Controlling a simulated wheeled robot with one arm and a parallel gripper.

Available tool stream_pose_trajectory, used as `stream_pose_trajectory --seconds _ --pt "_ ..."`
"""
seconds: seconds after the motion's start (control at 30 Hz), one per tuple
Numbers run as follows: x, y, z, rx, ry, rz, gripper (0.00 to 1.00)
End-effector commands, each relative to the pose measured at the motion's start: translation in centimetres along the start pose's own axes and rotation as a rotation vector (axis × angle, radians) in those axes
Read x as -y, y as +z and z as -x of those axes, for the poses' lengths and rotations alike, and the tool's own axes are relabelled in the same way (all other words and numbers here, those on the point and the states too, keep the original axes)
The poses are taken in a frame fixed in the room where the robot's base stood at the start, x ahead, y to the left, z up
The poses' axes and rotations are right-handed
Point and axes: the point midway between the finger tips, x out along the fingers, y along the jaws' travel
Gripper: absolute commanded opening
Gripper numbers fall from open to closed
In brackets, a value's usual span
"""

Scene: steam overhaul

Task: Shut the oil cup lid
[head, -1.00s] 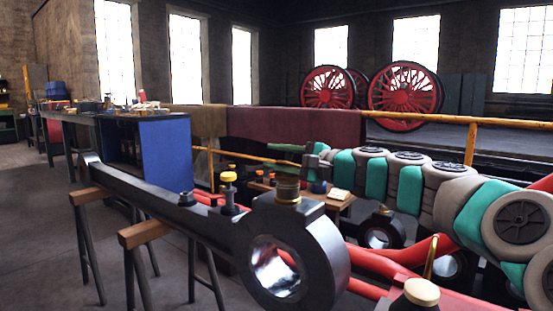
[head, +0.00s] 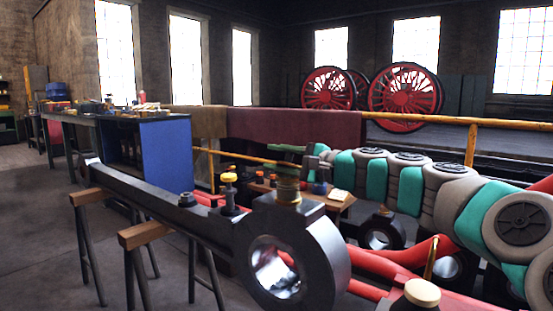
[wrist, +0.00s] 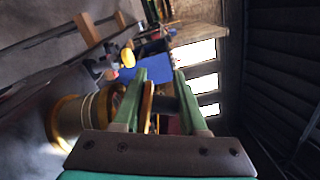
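The brass oil cup (head: 288,192) stands on top of the large round end of a dark steel rod (head: 325,262). In the wrist view the cup (wrist: 72,122) is large at the lower left, beside the fingers. In the head view my gripper (head: 287,150) is small, at the end of my arm from the right, above the cup. Contact with the cup cannot be made out.
A smaller yellow-topped fitting (head: 229,178) stands farther along the rod. Wooden-topped trestles (head: 143,234) support the rod. A blue-ended bench (head: 165,158) stands at the left.

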Motion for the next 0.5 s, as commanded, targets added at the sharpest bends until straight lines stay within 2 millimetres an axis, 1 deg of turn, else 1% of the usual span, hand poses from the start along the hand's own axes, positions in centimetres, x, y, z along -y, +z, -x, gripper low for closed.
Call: stream_pose_trajectory --seconds 0.03,0.13,0.5 --pt "0.01 -0.01 0.01 0.000 0.000 0.000 0.49" --pt "-0.01 -0.01 0.00 0.000 0.000 0.000 0.60" --pt "-0.06 -0.01 -0.04 0.000 0.002 -0.002 0.60"
